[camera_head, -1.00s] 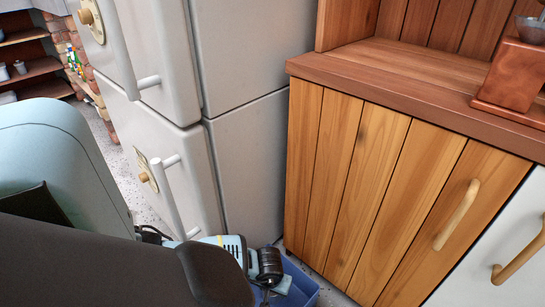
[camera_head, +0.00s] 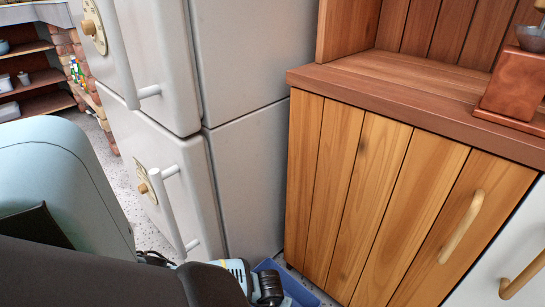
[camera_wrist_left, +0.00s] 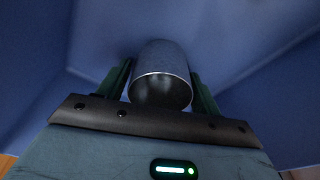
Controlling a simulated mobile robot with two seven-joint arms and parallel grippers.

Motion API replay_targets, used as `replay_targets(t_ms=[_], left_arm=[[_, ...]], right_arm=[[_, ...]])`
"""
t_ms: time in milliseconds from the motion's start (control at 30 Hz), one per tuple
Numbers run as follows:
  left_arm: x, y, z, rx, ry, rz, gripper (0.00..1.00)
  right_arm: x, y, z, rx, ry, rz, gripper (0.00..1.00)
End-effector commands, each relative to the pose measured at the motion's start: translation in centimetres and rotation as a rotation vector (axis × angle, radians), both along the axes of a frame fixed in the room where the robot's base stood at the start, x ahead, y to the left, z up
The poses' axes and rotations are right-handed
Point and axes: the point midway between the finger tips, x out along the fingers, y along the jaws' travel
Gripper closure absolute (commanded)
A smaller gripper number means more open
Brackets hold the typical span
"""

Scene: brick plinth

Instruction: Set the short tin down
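The short tin (camera_wrist_left: 161,85) is a grey metal cylinder in the middle of the left wrist view, its near round end in shadow. My left gripper (camera_wrist_left: 160,70) has a dark green finger on each side of the tin, and both fingertips appear to press against it. The tin is inside a blue bin (camera_wrist_left: 265,80); whether its far end touches the bin's floor cannot be told. In the head view the blue bin (camera_head: 301,290) shows at the bottom edge, and my left arm hides the tin and fingers. My right gripper is not in view.
A wooden cabinet (camera_head: 370,190) with a brown top stands right of the bin. A pale fridge (camera_head: 160,180) with bar handles stands behind and left. A copper-coloured grinder-like box (camera_head: 512,85) sits on the cabinet top. Shelves (camera_head: 30,75) are at the far left.

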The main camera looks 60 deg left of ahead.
Motion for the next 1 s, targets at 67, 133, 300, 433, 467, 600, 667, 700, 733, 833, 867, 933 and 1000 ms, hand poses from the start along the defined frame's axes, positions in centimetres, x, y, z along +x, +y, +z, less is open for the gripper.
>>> replay_targets(t_ms=[67,133,300,433,467,600,667,700,733,833,867,933,1000], left_arm=[[0.0,0.0,0.0,0.001,0.001,0.0,0.25],[0.0,0.0,0.0,0.0,0.001,0.0,0.25],[0.0,0.0,0.0,0.0,0.001,0.0,0.25],[-0.1,0.0,0.2,0.0,0.001,0.0,0.25],[-0.1,0.0,0.4,0.0,0.001,0.0,0.25],[-0.2,0.0,2.4,0.004,-0.001,-0.003,0.25],[-0.4,-0.1,3.6,0.005,-0.001,-0.005,0.25],[-0.4,-0.2,4.4,0.004,-0.002,-0.004,0.25],[-0.5,-0.2,5.0,0.004,-0.001,-0.005,0.25],[-0.7,-0.4,7.1,0.004,-0.002,-0.005,0.25],[-0.8,-0.5,7.7,0.004,-0.002,-0.003,0.25],[-1.0,-0.6,8.9,0.003,-0.003,-0.004,0.25],[-1.1,-0.8,10.0,0.002,-0.001,-0.003,0.25]], right_arm=[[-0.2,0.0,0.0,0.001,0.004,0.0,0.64],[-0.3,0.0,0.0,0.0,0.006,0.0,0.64],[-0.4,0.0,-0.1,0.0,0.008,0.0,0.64],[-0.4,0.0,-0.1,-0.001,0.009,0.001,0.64],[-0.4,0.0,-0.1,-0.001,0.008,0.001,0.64],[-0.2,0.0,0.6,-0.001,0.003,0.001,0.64],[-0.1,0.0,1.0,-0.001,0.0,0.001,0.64],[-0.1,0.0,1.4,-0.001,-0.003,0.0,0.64],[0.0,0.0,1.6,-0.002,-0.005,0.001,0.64],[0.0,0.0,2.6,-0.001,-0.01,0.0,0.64],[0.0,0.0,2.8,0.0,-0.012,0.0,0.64],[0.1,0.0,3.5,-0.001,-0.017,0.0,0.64],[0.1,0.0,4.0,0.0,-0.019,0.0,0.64]])
